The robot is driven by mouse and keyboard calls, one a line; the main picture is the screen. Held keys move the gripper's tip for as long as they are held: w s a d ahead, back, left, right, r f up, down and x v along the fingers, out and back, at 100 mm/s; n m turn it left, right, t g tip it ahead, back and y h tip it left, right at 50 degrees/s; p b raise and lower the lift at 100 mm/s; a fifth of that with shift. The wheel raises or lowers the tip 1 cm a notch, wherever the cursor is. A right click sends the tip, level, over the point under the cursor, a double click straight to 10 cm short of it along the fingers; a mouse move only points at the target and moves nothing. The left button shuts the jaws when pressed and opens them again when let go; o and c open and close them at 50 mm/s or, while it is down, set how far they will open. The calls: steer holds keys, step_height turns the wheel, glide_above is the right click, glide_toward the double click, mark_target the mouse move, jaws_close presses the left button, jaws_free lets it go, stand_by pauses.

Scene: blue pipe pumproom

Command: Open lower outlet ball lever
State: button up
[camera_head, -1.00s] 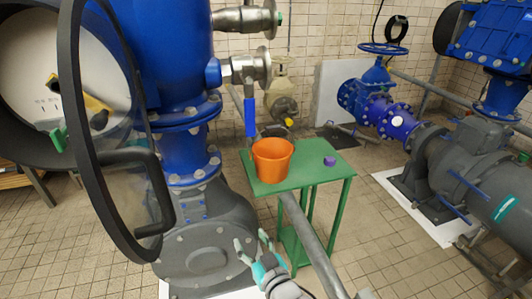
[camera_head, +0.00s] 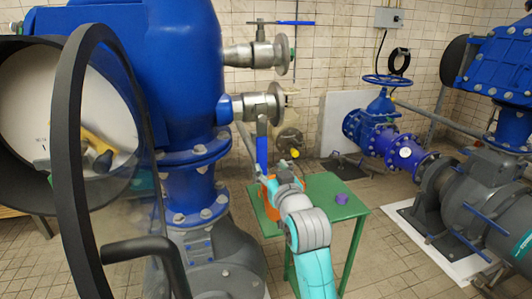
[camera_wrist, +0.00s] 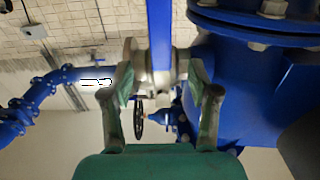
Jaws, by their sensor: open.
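The lower outlet ball valve (camera_head: 257,105) sticks out to the right of the blue housing. Its blue lever (camera_head: 262,152) hangs straight down. In the wrist view the blue lever (camera_wrist: 160,35) runs from the top edge down to the metal valve body (camera_wrist: 158,72). My gripper (camera_head: 280,168) is open, at the lower end of the lever in the head view. In the wrist view the fingers of my gripper (camera_wrist: 160,88) stand apart on either side of the lever's line; whether they touch it cannot be told. My arm hides part of the orange bucket (camera_head: 268,198).
The bucket and a purple block (camera_head: 342,199) are on a green table (camera_head: 325,212) below. An upper outlet valve (camera_head: 258,53) with a horizontal blue lever (camera_head: 295,22) sits above. A large glass-faced door (camera_head: 85,150) is at left. Blue pipework (camera_head: 385,135) stands at right.

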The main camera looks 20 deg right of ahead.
mark_target(262, 154)
steer(key=w, duration=1)
jaws_close()
